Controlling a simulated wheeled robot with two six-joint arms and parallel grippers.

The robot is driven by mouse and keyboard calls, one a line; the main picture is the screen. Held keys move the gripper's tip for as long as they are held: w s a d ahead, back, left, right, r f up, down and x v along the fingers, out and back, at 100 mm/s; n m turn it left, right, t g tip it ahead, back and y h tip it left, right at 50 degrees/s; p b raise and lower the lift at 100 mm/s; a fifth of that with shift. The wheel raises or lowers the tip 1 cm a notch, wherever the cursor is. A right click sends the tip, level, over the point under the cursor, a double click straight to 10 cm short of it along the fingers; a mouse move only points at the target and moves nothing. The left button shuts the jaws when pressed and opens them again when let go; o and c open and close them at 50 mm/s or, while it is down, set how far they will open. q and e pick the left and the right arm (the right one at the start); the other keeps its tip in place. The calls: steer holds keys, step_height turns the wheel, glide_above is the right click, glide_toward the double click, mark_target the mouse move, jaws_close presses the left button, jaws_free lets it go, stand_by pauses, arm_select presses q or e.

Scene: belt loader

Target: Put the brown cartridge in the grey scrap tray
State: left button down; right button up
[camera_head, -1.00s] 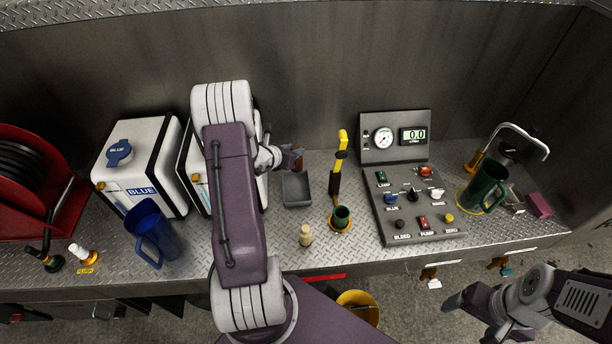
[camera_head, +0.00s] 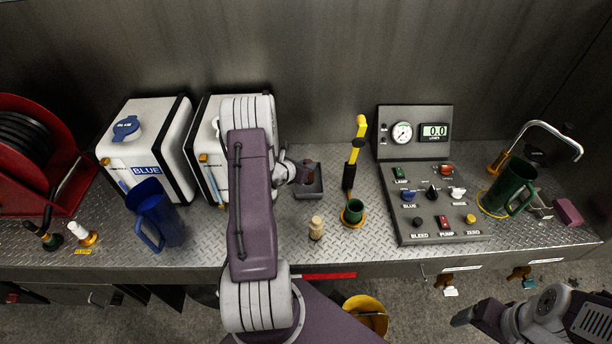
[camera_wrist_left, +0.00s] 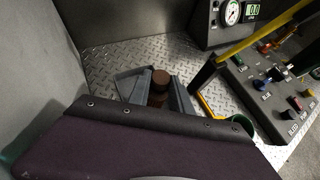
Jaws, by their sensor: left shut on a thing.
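The brown cartridge (camera_head: 308,174) is between the fingers of my left gripper (camera_head: 303,175), which is shut on it. In the head view it overlaps the back part of the grey scrap tray (camera_head: 309,194); I cannot tell whether it touches the tray. In the left wrist view the cartridge (camera_wrist_left: 161,78) shows its round brown top, upright between the dark fingers (camera_wrist_left: 162,96); its lower end is hidden. My right gripper (camera_head: 464,315) hangs low at the right, in front of the bench, and its opening is unclear.
A yellow-handled nozzle (camera_head: 354,160) and green cup (camera_head: 353,212) stand right of the tray. A small tan cylinder (camera_head: 316,228) stands in front of it. White containers (camera_head: 150,150) stand at left, a control panel (camera_head: 432,205) at right.

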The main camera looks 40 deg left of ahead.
arm_select(q)
step_height(320, 180, down, 4)
steer(key=shift+b, duration=1.15)
steer(key=shift+w+a+f, duration=0.1)
steer(key=shift+w+f, duration=0.05)
steer(key=shift+f, duration=0.2)
steer(key=shift+w+r, duration=0.1)
steer(key=shift+w, duration=0.05)
steer(key=shift+s, duration=0.2)
steer(key=c, duration=1.5)
jaws_free()
steer(key=o, duration=0.3)
steer(key=shift+o, duration=0.2)
steer(key=shift+w, duration=0.1)
